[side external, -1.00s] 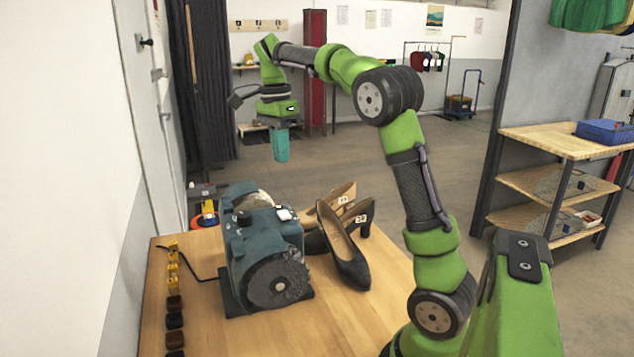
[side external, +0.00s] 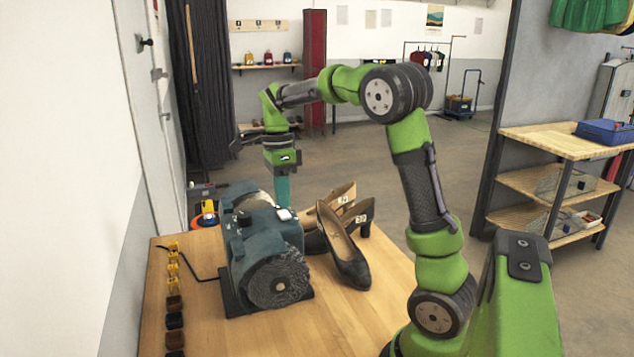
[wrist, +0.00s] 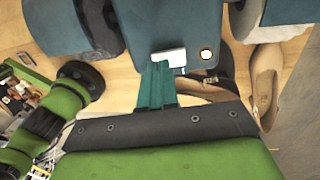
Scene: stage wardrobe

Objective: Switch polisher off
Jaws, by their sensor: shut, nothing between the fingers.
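The polisher (side external: 262,236) is a dark teal bench machine with a dark round brush wheel (side external: 279,281) facing the camera and a paler wheel at its far end. A white switch (side external: 285,214) sits on top of its housing. In the wrist view the switch (wrist: 168,57) is a white rocker beside a small round light (wrist: 206,54). My gripper (side external: 283,204) points down with teal fingers shut and empty, just behind and above the switch. In the wrist view the fingertips (wrist: 157,68) appear at the switch's lower edge; I cannot tell whether they touch it.
Black and tan high-heeled shoes (side external: 343,252) stand close to the right of the polisher. A row of small yellow and dark items (side external: 173,290) lines the table's left edge. The wooden table's front (side external: 240,335) is clear.

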